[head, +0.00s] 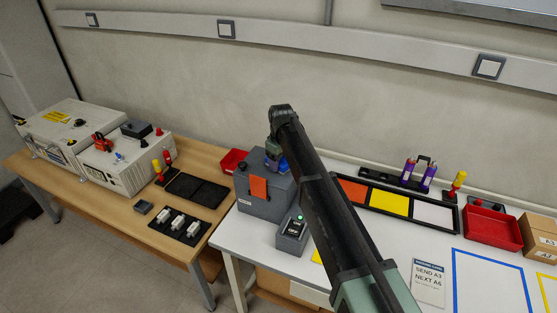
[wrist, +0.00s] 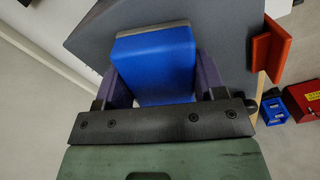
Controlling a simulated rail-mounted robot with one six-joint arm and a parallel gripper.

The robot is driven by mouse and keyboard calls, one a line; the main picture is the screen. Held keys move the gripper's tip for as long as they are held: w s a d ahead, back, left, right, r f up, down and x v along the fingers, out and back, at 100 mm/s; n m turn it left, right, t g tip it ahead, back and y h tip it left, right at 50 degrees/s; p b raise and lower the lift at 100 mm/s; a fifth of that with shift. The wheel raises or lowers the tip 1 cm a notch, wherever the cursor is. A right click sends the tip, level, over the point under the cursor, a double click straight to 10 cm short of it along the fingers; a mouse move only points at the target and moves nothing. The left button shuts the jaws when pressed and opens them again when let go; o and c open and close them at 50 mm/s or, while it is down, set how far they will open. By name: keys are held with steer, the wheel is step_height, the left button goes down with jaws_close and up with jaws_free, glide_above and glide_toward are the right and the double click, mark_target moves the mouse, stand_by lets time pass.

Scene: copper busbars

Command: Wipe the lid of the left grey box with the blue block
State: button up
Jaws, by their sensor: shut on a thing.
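A large grey box (head: 280,203) with an orange tag (head: 258,188) on its front stands at the left end of the white table. My gripper (head: 278,160) is over the top of this box, partly hidden by my arm in the head view. In the wrist view, my gripper (wrist: 162,85) has its purple fingers shut on the blue block (wrist: 155,65), one on each side. The grey lid (wrist: 225,25) spreads behind the block, with the orange tag (wrist: 268,48) to the right. I cannot tell whether the block touches the lid.
A small grey switch box (head: 291,237) with a green light stands in front of the grey box. A red bin (head: 232,160) is behind it to the left. A tray with orange, yellow and white panels (head: 389,203) lies to the right. The wooden table (head: 128,207) adjoins on the left.

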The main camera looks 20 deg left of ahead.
steer(key=shift+r+p, duration=3)
step_height(320, 180, up, 3)
steer(key=p, duration=0.3)
steer(key=shift+r, duration=0.15)
steer(key=shift+f, duration=0.2)
